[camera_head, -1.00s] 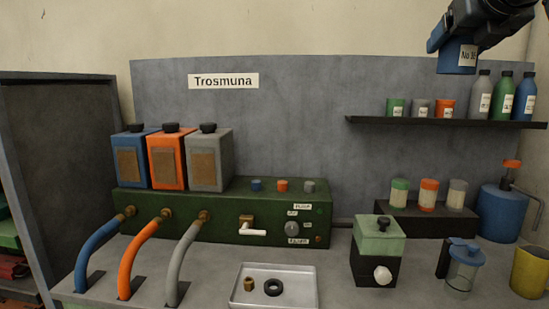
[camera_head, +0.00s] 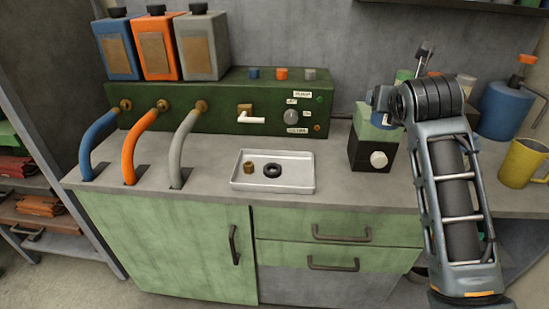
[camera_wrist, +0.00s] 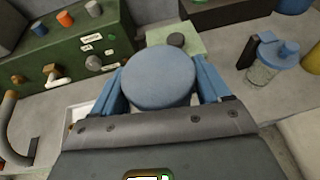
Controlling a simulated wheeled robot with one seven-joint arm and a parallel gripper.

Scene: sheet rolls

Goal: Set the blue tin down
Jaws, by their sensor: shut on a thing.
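The blue tin (camera_wrist: 158,77) fills the middle of the wrist view, its round flat top facing the camera. My gripper (camera_wrist: 160,82) is shut on it, with a blue finger on its left and right sides. In the head view my gripper (camera_head: 382,104) is at the right, in front of the green-and-black box (camera_head: 372,157), and mostly hidden by my arm. The tin's underside is hidden, so I cannot tell whether it touches anything.
A white tray (camera_head: 300,184) with a brass piece and a black ring lies on the counter (camera_head: 215,196). A green console (camera_head: 215,95) stands behind. A lidded jar (camera_wrist: 264,72) and a yellow mug (camera_head: 521,163) are to the right. Bare counter shows around the tray.

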